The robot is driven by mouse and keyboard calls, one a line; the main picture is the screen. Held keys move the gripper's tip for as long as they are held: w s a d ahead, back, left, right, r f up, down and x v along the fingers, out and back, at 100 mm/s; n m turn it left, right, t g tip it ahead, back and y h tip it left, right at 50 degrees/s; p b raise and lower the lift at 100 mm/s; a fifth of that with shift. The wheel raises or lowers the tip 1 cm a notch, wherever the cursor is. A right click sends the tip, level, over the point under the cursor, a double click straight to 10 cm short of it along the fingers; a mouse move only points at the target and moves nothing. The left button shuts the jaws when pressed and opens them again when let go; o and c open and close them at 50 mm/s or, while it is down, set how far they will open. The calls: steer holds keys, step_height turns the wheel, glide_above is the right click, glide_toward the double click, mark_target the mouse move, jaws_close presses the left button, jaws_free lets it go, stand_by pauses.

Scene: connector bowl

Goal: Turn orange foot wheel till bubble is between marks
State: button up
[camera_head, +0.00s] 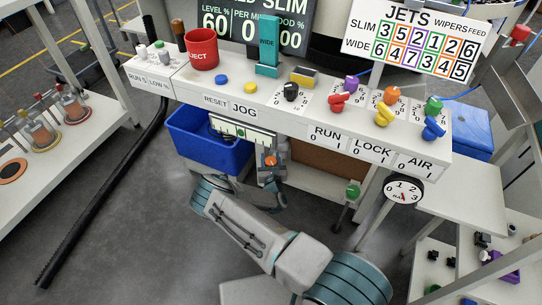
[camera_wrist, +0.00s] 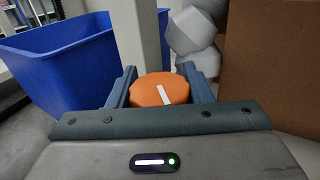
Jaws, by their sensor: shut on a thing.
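The orange foot wheel (camera_wrist: 160,90) sits between my gripper's fingers in the wrist view, with a white line on its top. My gripper (camera_wrist: 160,88) is shut on it, one blue-grey finger on each side. In the head view the orange wheel (camera_head: 270,160) shows small below the front of the bench, with my gripper (camera_head: 271,172) around it. A white scale plate with dark marks and a greenish strip (camera_head: 243,138) hangs under the JOG label, just above and left of the wheel. The bubble is too small to make out.
A blue bin (camera_head: 206,150) stands left of the wheel, close to my gripper in the wrist view. A brown panel (camera_wrist: 270,65) is close on the right. A grey post (camera_wrist: 137,35) rises just behind the wheel. The bench (camera_head: 330,118) with knobs overhangs above.

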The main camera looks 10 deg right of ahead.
steer(key=o, duration=1)
steer(key=s+p, duration=0.1)
steer(key=s, duration=0.3)
steer(key=s+a+p, duration=0.1)
steer(key=s, duration=0.4)
steer(key=s+p, duration=0.1)
steer(key=s, duration=0.3)
steer(key=shift+s+a, duration=0.15)
steer(key=shift+s, duration=0.25)
